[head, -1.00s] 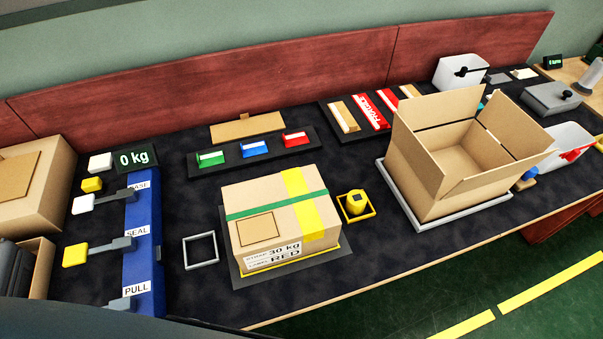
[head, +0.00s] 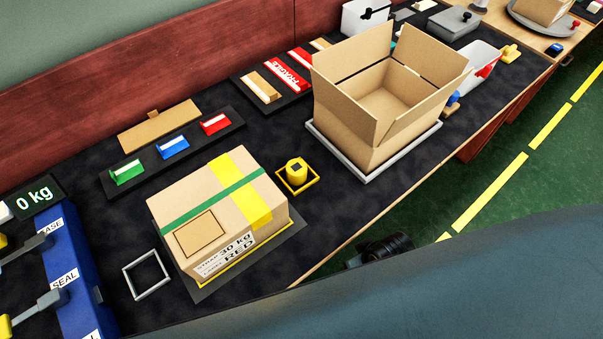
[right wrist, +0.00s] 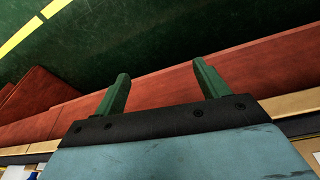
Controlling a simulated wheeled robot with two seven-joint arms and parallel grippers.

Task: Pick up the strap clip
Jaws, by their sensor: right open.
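My right gripper (right wrist: 161,68) is open and empty in the right wrist view, with green fingers spread above the floor and the bench's side, away from the yellow piece. My left gripper is out of view.
An open carton (head: 385,105) stands on a grey frame (head: 432,133). A dark rack (head: 108,181) holds green, blue and red pieces. Blue-fronted levers (head: 75,290) and an empty square frame (head: 147,274) are at left. Dark bench top shows between the cartons.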

